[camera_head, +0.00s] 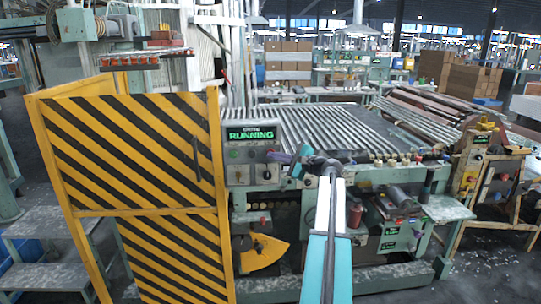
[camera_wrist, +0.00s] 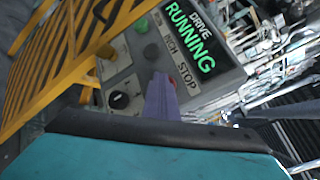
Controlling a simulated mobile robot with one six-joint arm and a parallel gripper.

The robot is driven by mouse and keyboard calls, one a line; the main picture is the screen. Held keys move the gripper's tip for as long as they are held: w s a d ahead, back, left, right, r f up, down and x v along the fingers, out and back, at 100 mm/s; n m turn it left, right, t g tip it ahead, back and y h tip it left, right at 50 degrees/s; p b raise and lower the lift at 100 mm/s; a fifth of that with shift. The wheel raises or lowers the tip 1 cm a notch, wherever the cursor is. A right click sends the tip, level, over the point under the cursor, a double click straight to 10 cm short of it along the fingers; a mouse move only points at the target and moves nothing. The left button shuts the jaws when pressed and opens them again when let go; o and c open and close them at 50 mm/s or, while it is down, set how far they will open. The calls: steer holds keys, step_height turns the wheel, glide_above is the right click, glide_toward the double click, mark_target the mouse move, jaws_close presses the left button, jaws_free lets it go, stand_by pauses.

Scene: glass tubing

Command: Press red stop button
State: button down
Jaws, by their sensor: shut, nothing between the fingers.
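The grey control panel (camera_head: 240,172) stands at the left end of the machine, under a lit green "DRIVE RUNNING" sign (camera_head: 250,134). In the wrist view the red stop button (camera_wrist: 192,84) shows beside the word STOP, partly hidden by my purple fingers. My gripper (camera_wrist: 160,95) is shut and empty, its fingers pointing at the panel just left of the red button. I cannot tell whether they touch the panel. In the head view my gripper (camera_head: 280,158) is at the panel's right edge, and I cannot make out the red button there.
The panel also has a green button (camera_wrist: 142,26) and a black knob (camera_wrist: 120,100). A yellow and black striped guard (camera_head: 135,150) stands close on the left. The roller bed (camera_head: 340,128) lies behind and right of my arm.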

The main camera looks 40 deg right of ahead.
steer(key=shift+s, duration=0.15)
steer(key=shift+s+a, duration=0.55)
stand_by(0.4)
steer(key=s+a, duration=0.3)
steer(key=shift+s+a, duration=0.1)
steer(key=shift+s, duration=0.3)
stand_by(0.9)
